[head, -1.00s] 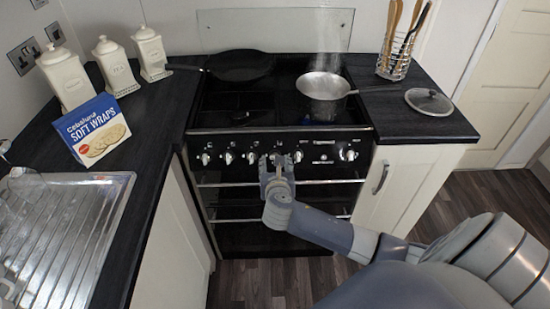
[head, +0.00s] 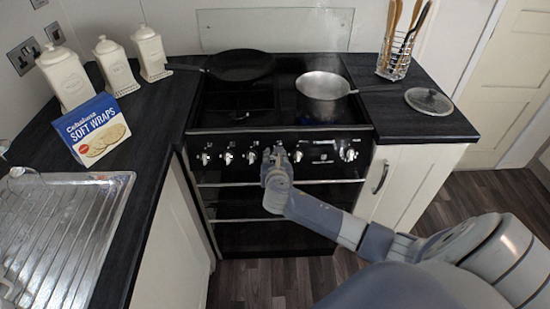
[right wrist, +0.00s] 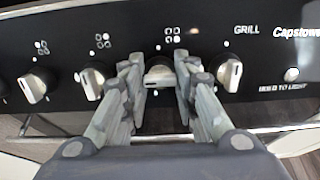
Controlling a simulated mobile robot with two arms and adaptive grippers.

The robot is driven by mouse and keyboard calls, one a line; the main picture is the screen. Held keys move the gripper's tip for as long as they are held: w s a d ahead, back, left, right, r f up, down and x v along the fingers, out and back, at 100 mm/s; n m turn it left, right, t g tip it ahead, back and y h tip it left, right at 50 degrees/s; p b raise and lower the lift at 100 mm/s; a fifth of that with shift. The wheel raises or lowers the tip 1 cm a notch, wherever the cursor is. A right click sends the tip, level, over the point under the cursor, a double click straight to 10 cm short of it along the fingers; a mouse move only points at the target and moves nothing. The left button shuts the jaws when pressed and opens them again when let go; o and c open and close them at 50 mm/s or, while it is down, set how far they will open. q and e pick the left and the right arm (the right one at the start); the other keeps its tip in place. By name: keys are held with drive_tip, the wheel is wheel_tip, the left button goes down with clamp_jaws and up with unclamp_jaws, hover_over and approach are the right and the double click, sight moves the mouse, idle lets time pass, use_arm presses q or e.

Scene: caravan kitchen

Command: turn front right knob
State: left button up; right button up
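The black front panel of the cooker (head: 318,142) carries a row of silver knobs. My right gripper (head: 273,152) is at the panel, near the middle of the row. In the right wrist view its fingers (right wrist: 160,72) are drawn in on both sides of one knob (right wrist: 158,77), under a burner symbol, with hardly any gap. The gripper hides most of this knob in the head view. My left gripper is not in view.
A saucepan (head: 323,98) stands on the front right burner, with a blue glow at its base. A frying pan (head: 240,65) is at the back left. A glass lid (head: 428,101) lies on the right worktop. A rail (right wrist: 270,129) runs below the panel.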

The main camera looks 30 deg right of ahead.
idle(0.3)
drive_tip(key=shift+m, duration=0.3)
drive_tip(key=m+p, duration=0.1)
drive_tip(key=m, duration=0.1)
drive_tip(key=shift+m, duration=0.4)
drive_tip(key=m+p, duration=0.1)
drive_tip(key=m, duration=0.3)
drive_tip(key=shift+m, duration=0.3)
drive_tip(key=m, duration=0.4)
drive_tip(key=shift+m, duration=0.3)
drive_tip(key=m, duration=0.5)
drive_tip(key=shift+d+m+g, duration=0.1)
drive_tip(key=shift+m+g, duration=0.2)
drive_tip(key=o, duration=1)
drive_tip(key=shift+f, duration=0.1)
